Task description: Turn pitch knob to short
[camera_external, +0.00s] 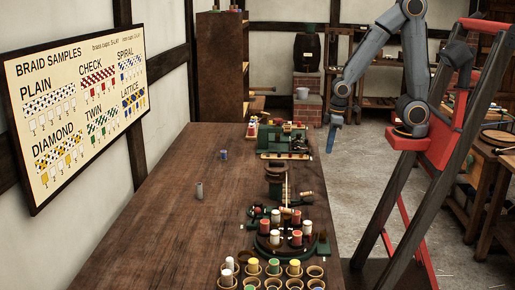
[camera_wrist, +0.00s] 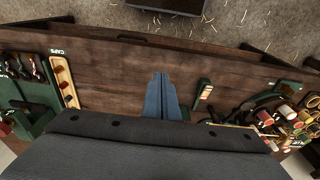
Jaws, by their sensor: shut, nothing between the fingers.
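My gripper (camera_external: 331,146) hangs fingers down beyond the table's right edge, level with the far part of the table. In the wrist view its blue fingers (camera_wrist: 162,84) are together and empty, above the dark wood. No knob can be picked out for certain in either view. A small green plate with pale and orange parts (camera_wrist: 203,94) lies just right of the fingers in the wrist view; its markings are too small to read. The round green braiding machine (camera_external: 290,238) carries red and white bobbins near the table's front. It also shows at the right of the wrist view (camera_wrist: 285,120).
A green bench unit (camera_external: 283,140) stands at the far end. Cups with bobbins (camera_external: 272,268) fill the front. A CAPS rack (camera_wrist: 62,80) lies left.

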